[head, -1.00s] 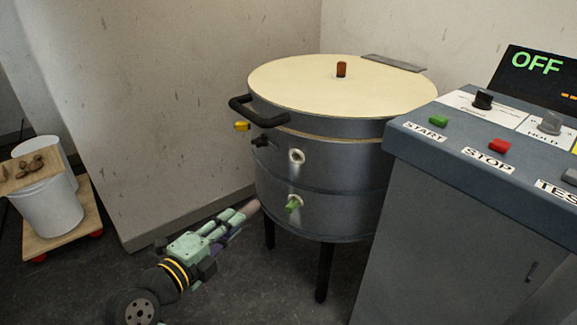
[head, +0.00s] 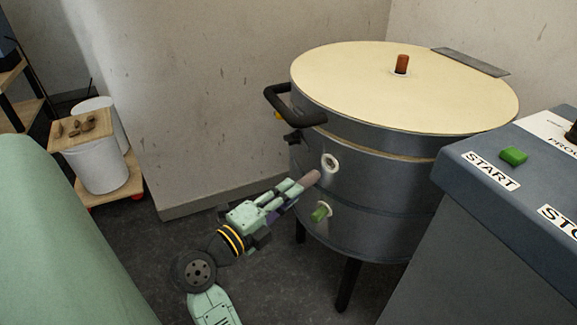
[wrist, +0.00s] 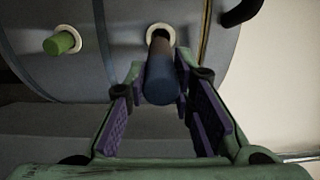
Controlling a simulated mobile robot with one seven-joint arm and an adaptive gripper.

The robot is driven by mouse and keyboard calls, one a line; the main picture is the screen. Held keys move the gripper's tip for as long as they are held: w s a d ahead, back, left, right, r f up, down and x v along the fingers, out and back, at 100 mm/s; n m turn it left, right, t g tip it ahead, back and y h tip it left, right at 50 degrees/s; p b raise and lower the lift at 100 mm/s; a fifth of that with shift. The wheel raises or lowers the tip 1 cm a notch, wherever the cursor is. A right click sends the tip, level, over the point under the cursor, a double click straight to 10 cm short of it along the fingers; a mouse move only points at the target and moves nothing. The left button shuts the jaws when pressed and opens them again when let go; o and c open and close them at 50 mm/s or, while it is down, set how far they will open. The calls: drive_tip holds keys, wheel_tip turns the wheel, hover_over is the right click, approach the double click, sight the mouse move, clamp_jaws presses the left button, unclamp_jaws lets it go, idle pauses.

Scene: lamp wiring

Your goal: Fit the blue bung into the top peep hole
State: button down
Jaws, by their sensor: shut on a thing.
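The kiln (head: 400,185) is a grey drum with a top peep hole (head: 330,163) in a pale ring. My gripper (head: 293,190) is shut on the blue bung (wrist: 160,82), which has a pinkish-brown far end (head: 311,178). In the head view that end is just left of and below the top hole, seemingly short of it. In the wrist view the bung points at the hole's ring (wrist: 160,31) and covers most of its opening. The lower hole holds a green bung (head: 320,213), also in the wrist view (wrist: 62,43).
A red-brown plug (head: 401,64) stands in the cream lid. A black handle (head: 295,104) juts from the kiln's left side. The control desk (head: 470,220) stands close on the right. White buckets (head: 96,168) are at the left. Floor around my arm is clear.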

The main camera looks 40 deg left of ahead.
drive_tip(key=shift+w+r, duration=0.1)
drive_tip(key=shift+w+p, duration=0.9)
drive_tip(key=shift+w, duration=1.15)
drive_tip(key=shift+w+p, duration=0.1)
drive_tip(key=shift+p, duration=0.7)
drive_tip(key=w+p, duration=0.3)
drive_tip(key=w, duration=0.4)
drive_tip(key=shift+w, duration=0.25)
idle(1.6)
drive_tip(key=c, duration=1.3)
unclamp_jaws()
drive_tip(key=shift+s, duration=0.1)
